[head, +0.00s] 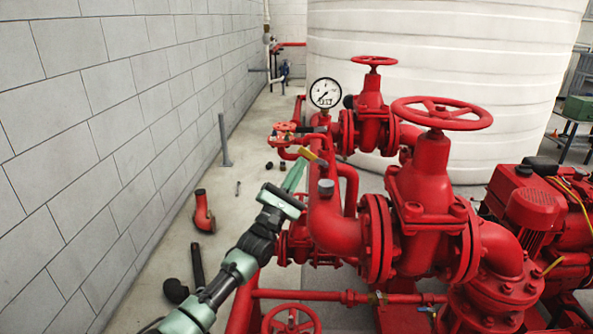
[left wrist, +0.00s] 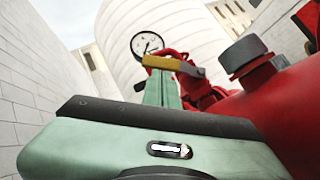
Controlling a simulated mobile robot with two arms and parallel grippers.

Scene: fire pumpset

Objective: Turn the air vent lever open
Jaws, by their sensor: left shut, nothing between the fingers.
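The air vent lever, a short yellow handle (head: 311,155), sits on the red pipework just beyond my left gripper (head: 297,169) in the head view. In the left wrist view the yellow lever (left wrist: 160,63) lies crosswise at the tips of my green left fingers (left wrist: 161,80). It slopes slightly down to the right, to a dark end. My left gripper is shut with nothing held. Its fingertips are very close to the lever; I cannot tell whether they touch it. The fingers hide part of what lies below the lever. My right gripper is not in view.
A pressure gauge (head: 325,93) stands behind the lever. Red valves with handwheels (head: 441,113) and a thick red pipe (head: 331,222) fill the right side. A grey block wall (head: 100,120) is on the left. Loose pipe fittings (head: 203,212) lie on the floor.

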